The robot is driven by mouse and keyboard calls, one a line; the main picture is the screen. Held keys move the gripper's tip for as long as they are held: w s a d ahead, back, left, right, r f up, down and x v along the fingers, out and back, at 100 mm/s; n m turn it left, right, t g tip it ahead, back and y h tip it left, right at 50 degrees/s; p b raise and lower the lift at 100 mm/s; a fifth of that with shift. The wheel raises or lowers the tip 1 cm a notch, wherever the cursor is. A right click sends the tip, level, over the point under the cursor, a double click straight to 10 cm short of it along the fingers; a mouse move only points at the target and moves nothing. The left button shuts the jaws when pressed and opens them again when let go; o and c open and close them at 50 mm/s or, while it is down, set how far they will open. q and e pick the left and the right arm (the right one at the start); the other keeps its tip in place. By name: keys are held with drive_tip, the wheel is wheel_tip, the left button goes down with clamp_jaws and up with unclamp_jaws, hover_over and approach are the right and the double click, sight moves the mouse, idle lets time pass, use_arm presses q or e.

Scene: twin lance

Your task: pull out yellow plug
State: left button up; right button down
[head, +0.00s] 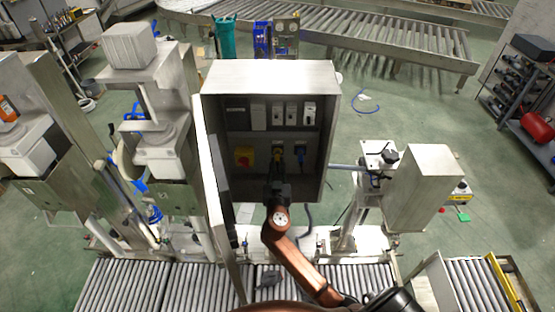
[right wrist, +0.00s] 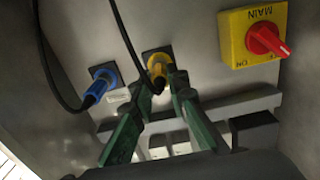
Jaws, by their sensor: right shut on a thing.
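The yellow plug (head: 278,151) is at a socket on the back wall inside the open grey cabinet (head: 270,76). In the right wrist view the yellow plug (right wrist: 157,66) sits at its dark socket plate, with a black cable hanging from it. My right gripper (head: 277,172) reaches into the cabinet. Its green fingers (right wrist: 160,78) are shut on the yellow plug, one on each side. The fingers partly cover the plug, so I cannot tell how deep it is seated. My left gripper is not in view.
A blue plug (right wrist: 98,88) with a black cable sits beside the yellow one. A yellow switch box with a red knob (right wrist: 264,38) is on its other side. The cabinet door (head: 213,190) stands open at left. Roller conveyors (head: 130,283) run below.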

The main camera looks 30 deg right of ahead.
drive_tip(key=shift+s+a+b, duration=0.3)
drive_tip(key=shift+s+a, duration=0.05)
drive_tip(key=shift+s, duration=0.25)
idle(0.7)
drive_tip(key=shift+b+v, duration=0.55)
drive_tip(key=shift+v, duration=1.15)
